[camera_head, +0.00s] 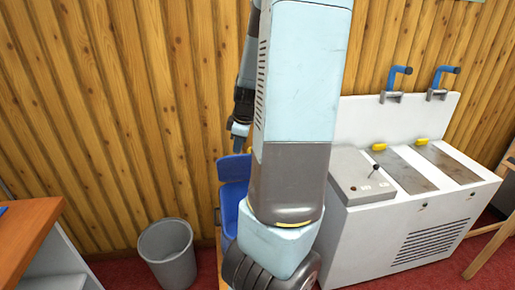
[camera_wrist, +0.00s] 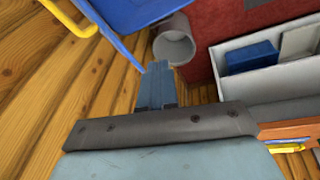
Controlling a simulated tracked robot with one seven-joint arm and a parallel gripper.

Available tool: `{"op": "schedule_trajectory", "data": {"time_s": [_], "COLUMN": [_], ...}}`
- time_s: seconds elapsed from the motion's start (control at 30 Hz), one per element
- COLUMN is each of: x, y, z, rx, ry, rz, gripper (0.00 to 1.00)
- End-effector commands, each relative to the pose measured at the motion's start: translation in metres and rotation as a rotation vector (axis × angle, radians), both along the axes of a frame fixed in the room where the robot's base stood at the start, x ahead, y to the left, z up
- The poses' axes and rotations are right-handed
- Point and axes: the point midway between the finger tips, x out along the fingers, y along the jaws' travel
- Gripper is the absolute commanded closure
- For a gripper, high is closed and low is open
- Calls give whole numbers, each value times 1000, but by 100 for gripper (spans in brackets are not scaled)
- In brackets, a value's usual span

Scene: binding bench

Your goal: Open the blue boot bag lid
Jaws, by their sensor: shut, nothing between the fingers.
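The blue boot bag (camera_head: 233,170) stands by the wooden wall, partly hidden behind my arm. A blue panel shows upright at its back and another blue part lies lower in front; I cannot tell for sure how far the lid is open. In the wrist view a blue part of the bag (camera_wrist: 130,14) with a yellow handle (camera_wrist: 72,18) is at the top left. My gripper (camera_head: 238,140) is just above the blue panel in the head view. In the wrist view its fingers (camera_wrist: 157,82) are together and empty, apart from the yellow handle.
A grey bin (camera_head: 168,254) stands left of the bag, also visible in the wrist view (camera_wrist: 174,46). A white bench machine (camera_head: 420,215) with blue clamps is close on the right. A wooden-topped counter (camera_head: 25,235) is at the left. Red carpet shows between.

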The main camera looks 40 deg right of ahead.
Motion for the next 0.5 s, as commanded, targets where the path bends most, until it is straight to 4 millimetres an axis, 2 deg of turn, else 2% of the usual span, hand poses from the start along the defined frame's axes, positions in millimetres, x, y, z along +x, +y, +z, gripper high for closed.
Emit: {"op": "schedule_trajectory", "data": {"time_s": [0.03,0.23,0.5], "x": [-1,-4,-15], "y": [-12,-47,-100], "z": [-4,-14,-12], "rx": [13,37,23], "ry": [-18,-102,-257], "rz": [8,71,134], "gripper": [100,100,100]}}
